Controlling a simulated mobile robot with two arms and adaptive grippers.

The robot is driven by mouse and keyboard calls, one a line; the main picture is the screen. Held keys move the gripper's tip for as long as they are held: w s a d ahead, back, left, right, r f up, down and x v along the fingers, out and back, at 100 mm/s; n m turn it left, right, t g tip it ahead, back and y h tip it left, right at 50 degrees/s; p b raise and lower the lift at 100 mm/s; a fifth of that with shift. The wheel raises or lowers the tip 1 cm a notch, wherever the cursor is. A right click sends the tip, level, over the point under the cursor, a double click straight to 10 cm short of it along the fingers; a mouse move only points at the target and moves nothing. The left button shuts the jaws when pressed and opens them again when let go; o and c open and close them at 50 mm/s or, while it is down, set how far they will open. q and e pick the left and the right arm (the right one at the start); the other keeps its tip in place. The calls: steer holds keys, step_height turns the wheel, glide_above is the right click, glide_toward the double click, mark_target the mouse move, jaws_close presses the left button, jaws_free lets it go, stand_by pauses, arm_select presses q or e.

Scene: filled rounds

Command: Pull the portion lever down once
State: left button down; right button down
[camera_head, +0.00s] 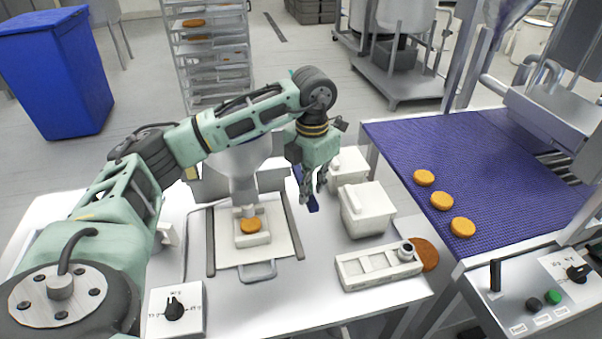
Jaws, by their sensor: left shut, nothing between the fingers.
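A dark blue bar (312,206), which looks like the portion lever, stands just right of the filling machine's hopper (240,165). My left gripper (315,190) hangs over it with its fingers pointing down. Its fingers are shut with nothing between them, and they hide part of the bar. I cannot tell whether they touch it. Under the hopper's nozzle, an orange-brown round (250,226) lies on a small white holder (253,240) on the pale plate (225,250). My right gripper is not in view.
White boxes (367,212) stand right of the gripper. A white tray (378,268) and a brown disc (426,254) lie in front. A purple conveyor (490,170) carries several rounds at right. A dial box (176,308) sits front left.

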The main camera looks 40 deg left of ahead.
mark_target(311, 197)
arm_select(q)
steer(key=shift+f+b, duration=0.3)
steer(key=shift+f, duration=0.3)
steer(key=shift+s+d+f+b, duration=0.1)
steer(key=shift+f+b, duration=0.3)
steer(key=shift+f, duration=0.15)
steer(key=shift+s+d+f+b, duration=0.1)
steer(key=shift+f+b, duration=0.25)
steer(key=shift+f, duration=0.2)
steer(key=shift+s+d+f+b, duration=0.1)
steer(key=shift+f+b, duration=0.7)
steer(key=shift+f, duration=0.35)
